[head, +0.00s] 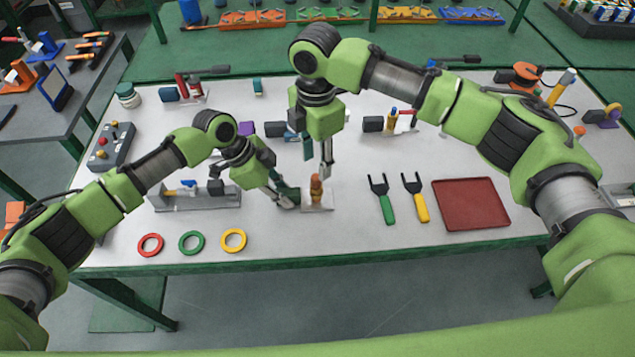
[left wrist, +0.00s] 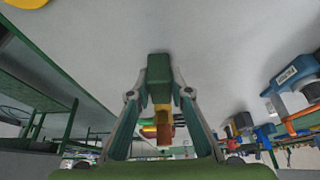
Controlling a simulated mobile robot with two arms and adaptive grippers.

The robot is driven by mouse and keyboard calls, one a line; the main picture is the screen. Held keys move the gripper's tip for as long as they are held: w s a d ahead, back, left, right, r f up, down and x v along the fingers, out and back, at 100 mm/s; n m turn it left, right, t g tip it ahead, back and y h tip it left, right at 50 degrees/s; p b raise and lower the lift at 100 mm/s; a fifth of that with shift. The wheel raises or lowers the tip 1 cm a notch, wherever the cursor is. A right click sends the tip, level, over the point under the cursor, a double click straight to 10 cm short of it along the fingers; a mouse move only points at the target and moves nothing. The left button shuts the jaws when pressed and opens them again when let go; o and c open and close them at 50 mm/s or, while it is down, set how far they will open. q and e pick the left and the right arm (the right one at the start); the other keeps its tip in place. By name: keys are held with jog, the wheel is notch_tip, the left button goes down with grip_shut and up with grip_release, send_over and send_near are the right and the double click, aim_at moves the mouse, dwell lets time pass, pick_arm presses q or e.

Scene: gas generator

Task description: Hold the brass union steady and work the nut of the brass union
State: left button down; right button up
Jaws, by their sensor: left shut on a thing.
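The brass union (head: 316,189) stands upright on a small pale bracket (head: 325,206) near the front middle of the table. My left gripper (head: 289,197) is low over the table, just left of the union. In the left wrist view my left gripper (left wrist: 160,92) is shut on a dark green block-like piece (left wrist: 159,69). Yellow and orange-brown parts of the union (left wrist: 163,123) show beyond it. My right gripper (head: 326,173) points down at the top of the union from above. Its fingers look close together, but I cannot tell whether they grip the nut.
Two fork-shaped tools, green (head: 384,202) and yellow (head: 416,200), lie right of the union. A red tray (head: 470,204) is further right. Red (head: 150,245), green (head: 191,242) and yellow (head: 233,240) rings lie front left. A grey rack (head: 190,203) stands left of my left gripper.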

aim_at(316, 177)
jog(key=shift+f, duration=4.3)
jog(key=c, duration=1)
jog(key=shift+o, duration=0.2)
jog(key=m, duration=0.6)
jog(key=shift+m, duration=0.3)
jog(key=o, duration=1.1)
jog(key=shift+c, duration=0.2)
